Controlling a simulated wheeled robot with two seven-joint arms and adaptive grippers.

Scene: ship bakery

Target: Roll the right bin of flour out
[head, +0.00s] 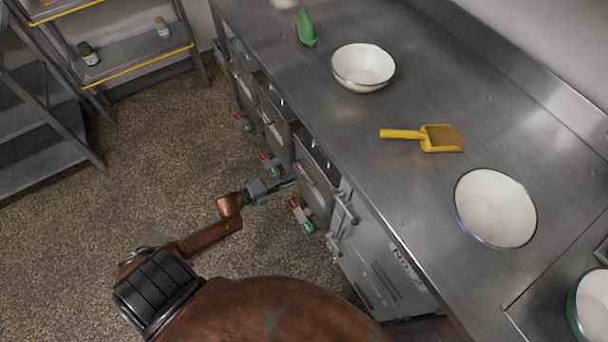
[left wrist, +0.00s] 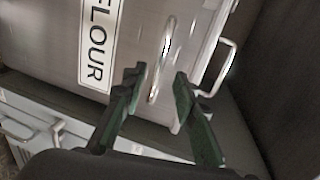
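The flour bin (left wrist: 55,45) is a grey metal bin with a white FLOUR label (left wrist: 100,45) in the left wrist view. A bright loop handle (left wrist: 166,50) stands out from its front. My left gripper (left wrist: 160,76) is open, its two dark green fingers apart at the lower end of this handle; I cannot tell whether they touch it. In the head view my left gripper (head: 292,181) is at the front of a bin (head: 314,188) under the counter, beside the grey cabinet. My right gripper is not in view.
The steel counter (head: 330,110) overhangs the bins and holds bowls, a yellow scoop (head: 440,138) and a green object (head: 306,28). Red and green casters (head: 301,216) show below the bins. A grey cabinet (head: 375,265) stands right. The speckled floor (head: 150,170) is clear; shelves (head: 130,60) stand behind.

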